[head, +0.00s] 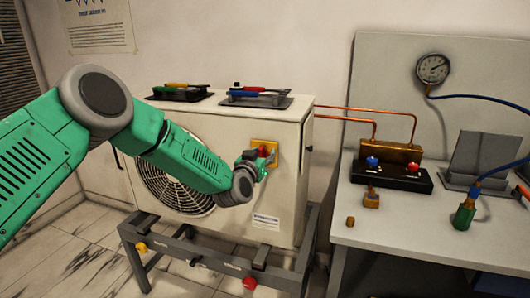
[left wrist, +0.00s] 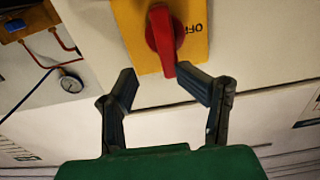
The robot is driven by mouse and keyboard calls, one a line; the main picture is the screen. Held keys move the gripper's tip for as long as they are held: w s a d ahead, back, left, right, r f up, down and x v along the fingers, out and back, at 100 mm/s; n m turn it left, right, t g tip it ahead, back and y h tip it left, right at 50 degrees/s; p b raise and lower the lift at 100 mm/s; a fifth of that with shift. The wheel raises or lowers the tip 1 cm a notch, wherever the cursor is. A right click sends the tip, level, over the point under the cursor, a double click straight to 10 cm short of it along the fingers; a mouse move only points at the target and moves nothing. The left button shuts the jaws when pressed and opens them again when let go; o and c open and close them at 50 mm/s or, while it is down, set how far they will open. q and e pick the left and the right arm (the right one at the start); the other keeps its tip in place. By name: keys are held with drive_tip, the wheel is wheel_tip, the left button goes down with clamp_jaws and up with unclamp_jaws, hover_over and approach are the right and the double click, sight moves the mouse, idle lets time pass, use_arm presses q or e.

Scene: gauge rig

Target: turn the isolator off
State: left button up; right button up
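The isolator is a red rotary handle (left wrist: 164,38) on a yellow plate (left wrist: 198,50), fixed to the white unit's right-hand face (head: 285,195). In the head view the yellow plate (head: 275,147) and red handle (head: 263,151) are partly covered by my left gripper (head: 254,163). In the left wrist view the handle runs roughly up and down the picture, and the word OFF appears inverted to its right. My left gripper (left wrist: 155,73) is open, its fingertips either side of the handle's lower end. The right finger is very close; contact is unclear. My right gripper is out of view.
The white unit (head: 225,118) stands on a grey metal frame (head: 205,262), with tool trays (head: 257,100) on top. Copper pipes (head: 365,108) lead right to a manifold (head: 392,174) on a bench (head: 395,225). A gauge (head: 433,69) is on the back panel.

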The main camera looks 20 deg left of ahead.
use_arm(q)
drive_tip(key=shift+w+a+f, duration=0.15)
drive_tip(key=shift+w+a, duration=0.7)
drive_tip(key=shift+a, duration=0.1)
drive_tip(key=shift+d, duration=0.3)
drive_tip(key=c, duration=0.5)
drive_tip(key=shift+d, duration=0.4)
clamp_jaws()
drive_tip(key=shift+a, duration=0.3)
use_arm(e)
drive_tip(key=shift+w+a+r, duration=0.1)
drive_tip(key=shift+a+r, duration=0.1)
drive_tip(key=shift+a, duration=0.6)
